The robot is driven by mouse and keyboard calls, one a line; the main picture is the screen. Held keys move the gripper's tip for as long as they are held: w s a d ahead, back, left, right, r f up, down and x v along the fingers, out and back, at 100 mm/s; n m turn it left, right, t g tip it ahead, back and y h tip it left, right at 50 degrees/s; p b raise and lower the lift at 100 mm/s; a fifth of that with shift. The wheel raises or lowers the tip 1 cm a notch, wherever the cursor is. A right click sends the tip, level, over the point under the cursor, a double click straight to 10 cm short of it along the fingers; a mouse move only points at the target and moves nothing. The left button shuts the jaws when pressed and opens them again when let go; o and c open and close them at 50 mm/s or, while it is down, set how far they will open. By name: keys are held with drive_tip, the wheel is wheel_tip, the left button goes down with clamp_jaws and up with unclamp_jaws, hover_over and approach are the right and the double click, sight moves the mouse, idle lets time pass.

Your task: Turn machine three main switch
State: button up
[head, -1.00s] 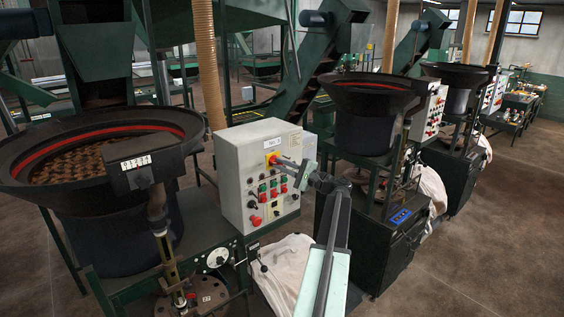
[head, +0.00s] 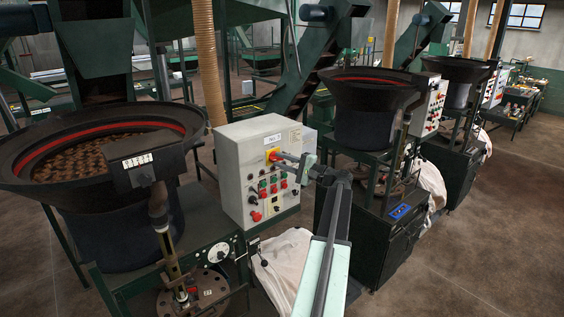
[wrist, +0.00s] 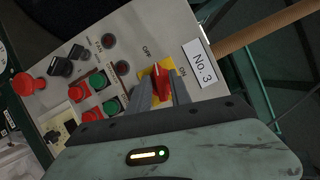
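The main switch (wrist: 160,80) is a red knob on a yellow plate. In the wrist view it sits beside the OFF and ON marks and the "No. 3" label (wrist: 203,63). Its handle points roughly toward OFF. In the head view the yellow plate (head: 272,154) is at the upper middle of the grey control box (head: 238,165), partly hidden by my fingers. My gripper (wrist: 162,90) is open, with one finger on each side of the knob. Whether the fingers touch it I cannot tell. In the head view my gripper (head: 280,157) reaches the switch from the right.
Red and green buttons (wrist: 92,88) and a red emergency knob (wrist: 25,86) lie close by on the panel. A black bowl feeder (head: 100,165) stands left. A white bag (head: 285,260) hangs below the box. Another machine (head: 365,110) stands right. Floor is clear at far right.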

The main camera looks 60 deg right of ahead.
idle(0.3)
drive_tip(key=s, duration=0.7)
drive_tip(key=shift+s+d+f+b, duration=0.2)
drive_tip(key=shift+s+f+b, duration=0.15)
drive_tip(key=shift+f+b, duration=0.05)
